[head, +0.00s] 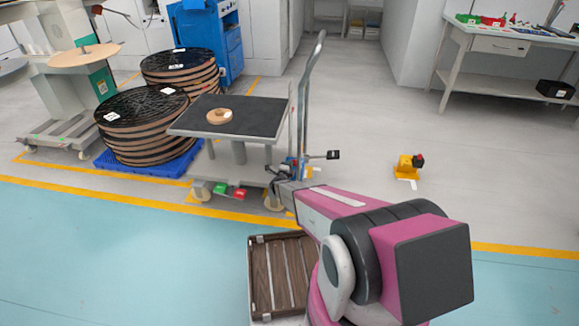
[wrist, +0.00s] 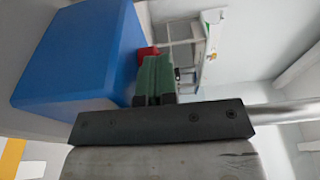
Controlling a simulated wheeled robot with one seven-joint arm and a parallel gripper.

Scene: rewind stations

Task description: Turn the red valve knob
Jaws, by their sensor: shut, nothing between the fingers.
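In the wrist view a red knob (wrist: 147,51) shows beside a large blue block (wrist: 82,60), just beyond the green fingertips. It is partly hidden by the fingers. My gripper (wrist: 155,66) is shut and empty, with its tips close to the knob; I cannot tell whether they touch it. In the head view my gripper (head: 279,175) is low at the right side of the lift cart, near its tall handle. The knob cannot be made out clearly there.
The lift cart (head: 255,112) has a dark top carrying a small ring (head: 219,116). Black reels (head: 140,126) stand on its left. A slatted wooden crate (head: 262,278) lies near my arm. A yellow device (head: 406,166) sits on the floor at right, with free floor around it.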

